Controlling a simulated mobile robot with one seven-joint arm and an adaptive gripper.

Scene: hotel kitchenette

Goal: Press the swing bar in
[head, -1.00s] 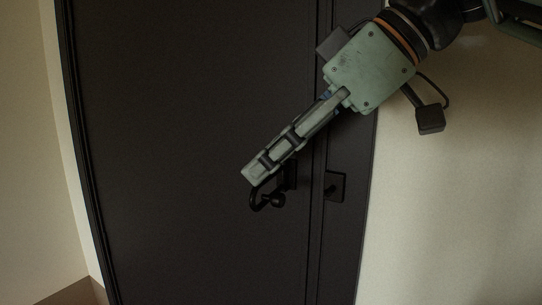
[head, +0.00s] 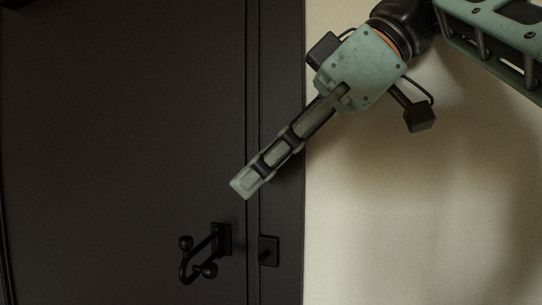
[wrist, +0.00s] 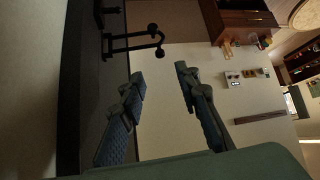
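The swing bar (head: 183,267) is a black U-shaped loop with round knobs. It hangs from a plate on the dark door (head: 110,130) and sticks out from it. It also shows near the top of the wrist view (wrist: 132,36), beyond the fingers. A small black catch plate (head: 269,250) sits to its right on the frame. My gripper (head: 242,186) points down and left, above and right of the bar in the head view, apart from it in the picture. In the wrist view its two fingers (wrist: 161,82) are spread with nothing between them.
A bare cream wall (head: 400,210) lies right of the door frame. The wrist view shows a wall with switches (wrist: 245,77) and brown wooden furniture (wrist: 240,20) beyond. The space around the gripper looks clear.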

